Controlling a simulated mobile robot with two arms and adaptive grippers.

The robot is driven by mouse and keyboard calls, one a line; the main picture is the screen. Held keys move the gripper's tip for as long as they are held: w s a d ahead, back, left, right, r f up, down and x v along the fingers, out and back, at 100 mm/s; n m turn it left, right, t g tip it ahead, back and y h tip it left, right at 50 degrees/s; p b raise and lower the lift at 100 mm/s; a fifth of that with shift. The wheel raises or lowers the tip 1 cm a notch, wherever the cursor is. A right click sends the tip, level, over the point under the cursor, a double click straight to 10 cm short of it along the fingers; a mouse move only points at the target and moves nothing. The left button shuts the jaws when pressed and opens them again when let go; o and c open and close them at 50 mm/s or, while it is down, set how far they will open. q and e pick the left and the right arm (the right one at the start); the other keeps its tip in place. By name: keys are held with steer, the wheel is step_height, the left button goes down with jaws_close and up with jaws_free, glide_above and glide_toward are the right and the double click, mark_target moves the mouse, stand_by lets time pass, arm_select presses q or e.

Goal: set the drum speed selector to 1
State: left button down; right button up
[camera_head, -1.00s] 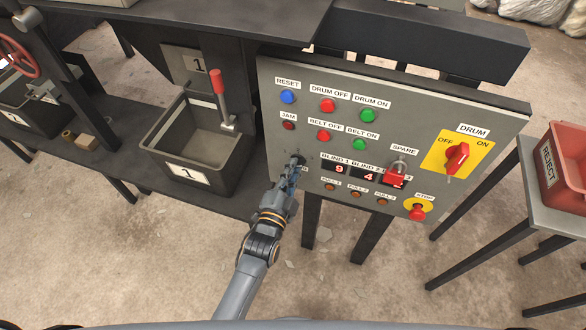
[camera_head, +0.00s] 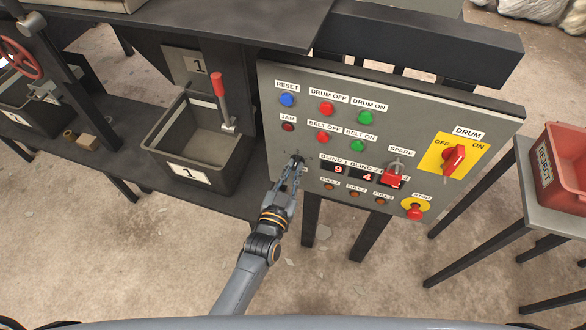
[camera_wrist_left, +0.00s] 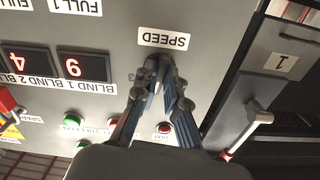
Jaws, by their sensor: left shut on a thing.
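The drum speed selector, a dark knob (camera_wrist_left: 157,62), sits on the grey control panel beside the SPEED label (camera_wrist_left: 163,40), which appears upside down in the left wrist view. My left gripper (camera_wrist_left: 161,78) is shut on the knob, with one finger on each side. In the head view my left gripper (camera_head: 296,164) reaches the lower left part of the control panel (camera_head: 455,104) and hides most of the knob. A "3" mark shows left of the fingers in the wrist view; the other marks and the knob's pointer cannot be read. My right gripper is not in view.
Several coloured buttons and the displays (camera_head: 353,173) reading 9 and 4 are close by. A red DRUM switch (camera_head: 454,158) and stop button (camera_head: 415,211) are farther right. A bin (camera_head: 197,143) marked 1 and a red-handled lever (camera_head: 220,90) stand left.

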arm_select(q)
steer(key=n, duration=0.3)
steer(key=shift+n, duration=0.3)
steer(key=n, duration=0.3)
steer(key=shift+n, duration=0.3)
steer(key=n+b, duration=0.1)
steer(key=n, duration=0.5)
steer(key=shift+d, duration=0.1)
steer(key=shift+n, duration=0.4)
steer(key=c, duration=1.4)
jaws_free()
steer(key=v, duration=1.2)
